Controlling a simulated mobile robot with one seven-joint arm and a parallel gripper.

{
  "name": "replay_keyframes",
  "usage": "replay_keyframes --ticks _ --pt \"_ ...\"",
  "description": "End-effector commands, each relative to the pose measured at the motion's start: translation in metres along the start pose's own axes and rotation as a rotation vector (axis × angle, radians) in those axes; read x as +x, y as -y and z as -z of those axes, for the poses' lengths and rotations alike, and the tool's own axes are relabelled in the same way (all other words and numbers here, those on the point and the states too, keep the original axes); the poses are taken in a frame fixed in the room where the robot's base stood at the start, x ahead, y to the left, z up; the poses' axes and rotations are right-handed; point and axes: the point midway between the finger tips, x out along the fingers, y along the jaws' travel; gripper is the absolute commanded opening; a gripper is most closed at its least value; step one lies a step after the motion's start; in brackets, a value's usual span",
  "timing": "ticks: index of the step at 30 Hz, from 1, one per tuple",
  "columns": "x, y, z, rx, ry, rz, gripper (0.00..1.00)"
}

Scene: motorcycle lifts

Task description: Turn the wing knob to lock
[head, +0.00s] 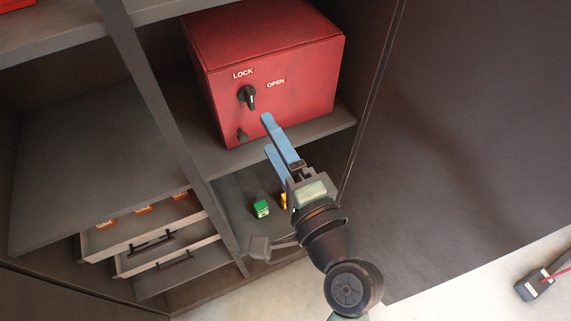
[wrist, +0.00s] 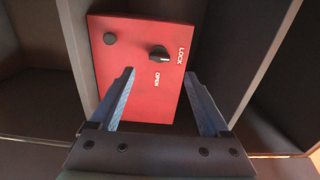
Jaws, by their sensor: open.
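The black wing knob (head: 247,97) is on the front of a red box (head: 300,103), below a white LOCK label and left of an OPEN label. It also shows in the wrist view (wrist: 159,54), beyond the fingertips. I cannot tell for sure which label the knob points to. My gripper (head: 267,133) has two blue fingers, spread apart and empty. It is in front of the box, below and right of the knob in the head view. In the wrist view the gripper (wrist: 159,74) frames the box front, with the knob between the finger lines, apart from both.
The red box stands on a shelf (head: 212,158) of a dark cabinet. A second small dark knob (head: 242,135) is low on the box front. A green item (head: 261,208) is on the shelf below. Drawers (head: 150,240) are at lower left; a dark door panel (head: 470,120) is at right.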

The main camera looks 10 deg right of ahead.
Motion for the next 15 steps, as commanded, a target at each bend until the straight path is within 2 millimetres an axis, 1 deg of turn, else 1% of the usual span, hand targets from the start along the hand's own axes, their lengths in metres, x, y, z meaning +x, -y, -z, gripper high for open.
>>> replay_keyframes --ticks 1,3,6,10,15 --pt "-0.011 -0.004 0.001 0.0 -0.004 -0.001 0.8" --pt "-0.023 -0.003 0.0 -0.001 -0.003 -0.001 0.8" --pt "-0.036 -0.002 0.001 0.0 -0.002 -0.001 0.8" --pt "-0.044 -0.001 0.0 -0.001 -0.001 0.0 0.8" --pt "-0.046 0.001 0.0 -0.001 0.0 0.0 0.8"
